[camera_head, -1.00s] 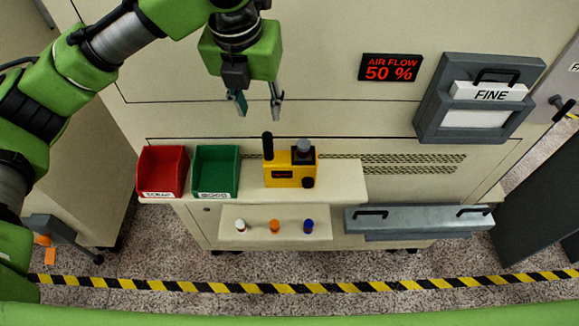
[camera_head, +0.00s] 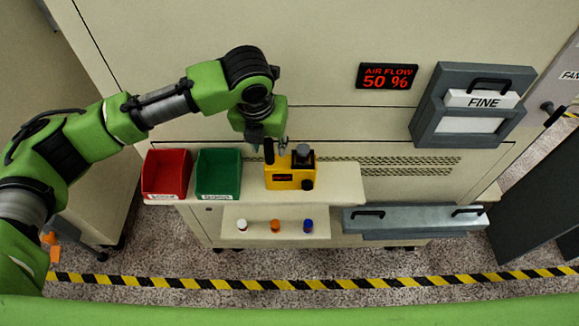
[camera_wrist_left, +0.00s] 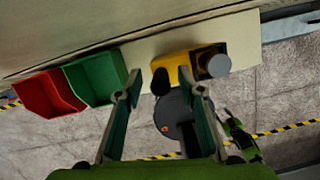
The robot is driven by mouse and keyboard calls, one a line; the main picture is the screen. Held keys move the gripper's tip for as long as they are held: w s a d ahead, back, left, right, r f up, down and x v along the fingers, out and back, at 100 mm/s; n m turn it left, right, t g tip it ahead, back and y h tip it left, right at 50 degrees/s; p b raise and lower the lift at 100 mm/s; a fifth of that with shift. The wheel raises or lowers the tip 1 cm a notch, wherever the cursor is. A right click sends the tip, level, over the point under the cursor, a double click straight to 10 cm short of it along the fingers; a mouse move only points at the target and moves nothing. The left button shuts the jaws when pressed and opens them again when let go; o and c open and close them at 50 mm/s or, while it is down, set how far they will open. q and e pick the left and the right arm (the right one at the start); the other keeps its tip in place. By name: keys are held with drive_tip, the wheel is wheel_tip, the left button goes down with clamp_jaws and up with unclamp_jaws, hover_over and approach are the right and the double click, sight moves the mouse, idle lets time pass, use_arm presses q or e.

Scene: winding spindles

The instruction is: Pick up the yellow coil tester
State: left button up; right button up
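The yellow coil tester (camera_head: 283,178) stands upright on the cream shelf, with a black antenna-like post and a dark grey knob on top. It also shows in the left wrist view (camera_wrist_left: 172,66), near the fingertips. My left gripper (camera_head: 270,148) is just above and behind the tester in the head view. In the wrist view its two fingers (camera_wrist_left: 167,85) are spread apart with nothing clearly held between them. The tester's black post sits near the gap between the fingers; whether they touch it I cannot tell. My right gripper is out of view.
A red bin (camera_head: 167,176) and a green bin (camera_head: 218,174) stand left of the tester on the shelf (camera_head: 335,180). A lower shelf (camera_head: 256,214) holds white, orange and blue small pieces. A grey drawer (camera_head: 410,222) is at the right.

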use_arm(q)
drive_tip(key=shift+w+f, duration=0.1)
drive_tip(key=shift+f, duration=0.2)
clamp_jaws()
drive_tip(key=shift+r, duration=0.1)
drive_tip(key=shift+r+b, duration=0.65)
drive_tip(key=shift+r, duration=0.25)
drive_tip(key=s+d+r+b, duration=0.1)
drive_tip(key=s+r+b, duration=0.3)
drive_tip(key=s+r, duration=0.7)
drive_tip(key=s, duration=0.3)
drive_tip(key=shift+d, duration=0.15)
